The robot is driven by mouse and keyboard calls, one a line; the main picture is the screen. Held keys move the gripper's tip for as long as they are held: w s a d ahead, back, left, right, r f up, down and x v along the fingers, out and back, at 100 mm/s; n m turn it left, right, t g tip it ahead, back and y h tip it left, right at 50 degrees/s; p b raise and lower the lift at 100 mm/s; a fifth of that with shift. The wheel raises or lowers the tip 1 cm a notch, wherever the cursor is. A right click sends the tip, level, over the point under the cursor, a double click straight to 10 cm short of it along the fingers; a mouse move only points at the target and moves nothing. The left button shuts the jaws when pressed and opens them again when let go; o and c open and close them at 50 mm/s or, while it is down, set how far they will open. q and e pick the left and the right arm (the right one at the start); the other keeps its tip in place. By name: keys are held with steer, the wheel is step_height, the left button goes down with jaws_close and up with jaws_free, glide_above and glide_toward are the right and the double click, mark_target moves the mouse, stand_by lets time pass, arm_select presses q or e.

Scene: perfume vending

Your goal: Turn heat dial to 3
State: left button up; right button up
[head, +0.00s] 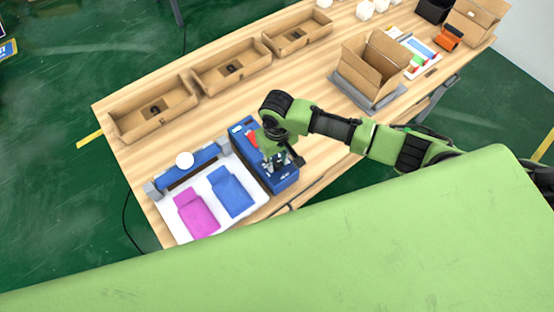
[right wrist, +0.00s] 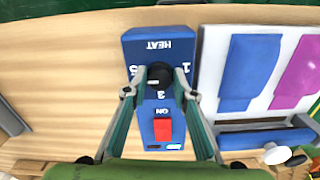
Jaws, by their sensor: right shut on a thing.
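The blue heat control box (right wrist: 133,50) shows large in the right wrist view, with HEAT lettering upside down. The black heat dial (right wrist: 159,74) sits on it, with a 1 at the right, a 3 on the side nearer the red switch, and a 5 at the left. My right gripper (right wrist: 160,94) is shut on the dial, one finger on each side. In the head view the right gripper (head: 281,163) is over the blue box (head: 286,184) and hides the dial. My left gripper is not in view.
A red ON switch (right wrist: 164,130) is on the box close to the fingers. A white press board with a blue bag (head: 231,192) and a magenta bag (head: 197,214) lies left of the box. Open cardboard boxes (head: 153,108) line the wooden table's back.

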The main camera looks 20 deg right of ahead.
mark_target(277, 162)
steer(key=n, duration=0.4)
steer(key=shift+n, duration=0.3)
steer(key=n, duration=0.4)
steer(key=shift+n, duration=0.3)
steer(key=n, duration=0.4)
steer(key=shift+n, duration=1.9)
steer(key=o, duration=1.1)
step_height(277, 162, up, 12)
steer(key=shift+r, duration=0.1)
